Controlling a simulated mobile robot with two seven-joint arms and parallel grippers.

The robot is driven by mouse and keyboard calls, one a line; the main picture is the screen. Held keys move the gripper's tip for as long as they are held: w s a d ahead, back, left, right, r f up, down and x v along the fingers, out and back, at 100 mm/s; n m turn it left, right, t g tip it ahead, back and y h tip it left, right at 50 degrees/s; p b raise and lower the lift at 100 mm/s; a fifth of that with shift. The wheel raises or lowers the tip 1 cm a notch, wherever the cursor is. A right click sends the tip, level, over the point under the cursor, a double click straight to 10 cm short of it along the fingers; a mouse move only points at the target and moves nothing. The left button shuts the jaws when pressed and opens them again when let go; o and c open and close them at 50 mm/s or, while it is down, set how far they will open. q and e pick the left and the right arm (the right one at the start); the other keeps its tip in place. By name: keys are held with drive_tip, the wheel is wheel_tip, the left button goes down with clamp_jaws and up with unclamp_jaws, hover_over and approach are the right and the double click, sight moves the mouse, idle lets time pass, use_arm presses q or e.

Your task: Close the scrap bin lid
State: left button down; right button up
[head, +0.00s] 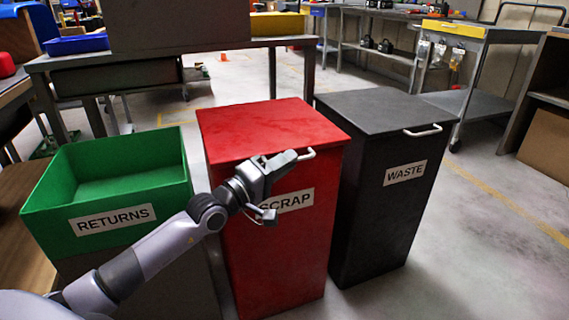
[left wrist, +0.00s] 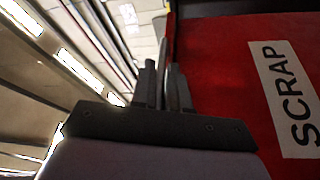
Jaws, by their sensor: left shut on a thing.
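The red scrap bin (head: 270,235) stands in the middle of the head view with a white SCRAP label. Its red lid (head: 270,128) lies flat over the top, and I see no gap at its front edge. A pale handle (head: 308,154) sticks out at the lid's front. My left gripper (head: 285,160) is shut on this handle and partly hides it. In the left wrist view the fingers (left wrist: 167,82) close around the thin handle beside the red bin wall with its label (left wrist: 285,98). My right gripper is not in view.
A green open RETURNS bin (head: 110,205) stands to the left, behind my left arm. A black WASTE bin (head: 385,205) with its lid shut stands close on the right. A workbench (head: 180,57) is behind. The floor to the right is free.

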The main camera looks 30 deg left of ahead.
use_arm(q)
drive_tip(key=shift+f, duration=0.75)
drive_tip(key=c, duration=1.5)
unclamp_jaws()
drive_tip(key=shift+r+p+v, duration=0.2)
drive_tip(key=shift+p+v, duration=0.25)
drive_tip(key=shift+v, duration=1.35)
drive_tip(key=shift+r+p+v, duration=0.15)
drive_tip(key=shift+p+v, duration=0.25)
drive_tip(key=shift+v, duration=1.4)
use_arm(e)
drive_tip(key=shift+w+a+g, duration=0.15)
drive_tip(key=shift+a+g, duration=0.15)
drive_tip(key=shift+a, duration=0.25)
